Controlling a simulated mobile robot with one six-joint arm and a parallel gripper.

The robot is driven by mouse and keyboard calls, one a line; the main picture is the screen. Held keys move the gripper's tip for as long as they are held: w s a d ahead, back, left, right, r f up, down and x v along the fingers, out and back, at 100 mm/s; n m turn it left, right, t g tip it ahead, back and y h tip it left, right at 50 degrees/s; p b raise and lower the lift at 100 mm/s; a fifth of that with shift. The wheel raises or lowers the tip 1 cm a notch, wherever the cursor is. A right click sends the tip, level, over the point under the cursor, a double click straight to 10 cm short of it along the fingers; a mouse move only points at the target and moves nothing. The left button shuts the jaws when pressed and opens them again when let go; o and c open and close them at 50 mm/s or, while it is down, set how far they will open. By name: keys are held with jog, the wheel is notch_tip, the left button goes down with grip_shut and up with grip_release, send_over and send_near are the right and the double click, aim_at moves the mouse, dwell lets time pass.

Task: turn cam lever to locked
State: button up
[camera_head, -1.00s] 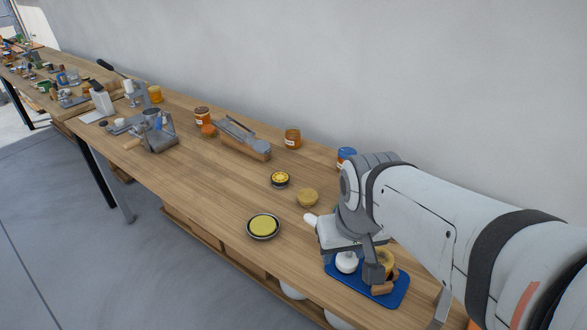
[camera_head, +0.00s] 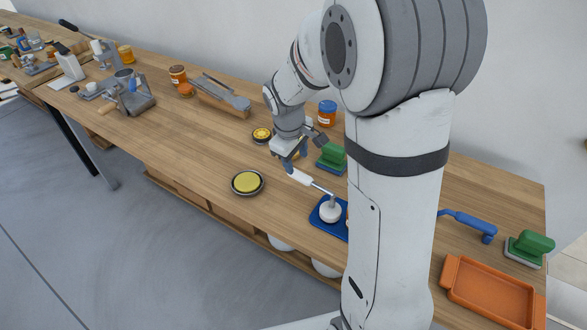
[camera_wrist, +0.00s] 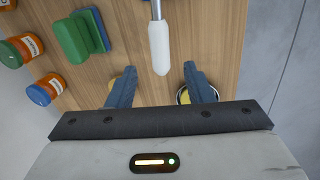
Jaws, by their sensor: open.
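The lever has a white handle (camera_head: 300,177) on a thin metal rod and ends at a round white hub (camera_head: 330,212) on a blue base (camera_head: 322,221). Its handle points up and left, toward the wall side, in the head view. My gripper (camera_head: 296,163) is open at the handle's free end. In the wrist view the white handle (camera_wrist: 160,48) points down toward the gap between the fingers of my open gripper (camera_wrist: 160,80), touching neither finger. My arm hides the right part of the blue base. No locked mark can be made out.
A green-handled block (camera_head: 332,158) and a blue-lidded jar (camera_head: 327,113) stand close behind the lever. A dark-rimmed yellow dish (camera_head: 247,182) lies left. An orange tray (camera_head: 492,292) and a blue-handled tool (camera_head: 468,222) lie right.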

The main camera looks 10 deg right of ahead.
aim_at(299, 174)
jog(key=f, duration=0.4)
jog(key=d+f, duration=0.1)
jog(key=f, duration=0.1)
jog(key=shift+w+f, duration=0.3)
jog(key=shift+w, duration=0.1)
jog(key=shift+c, duration=0.6)
grip_shut()
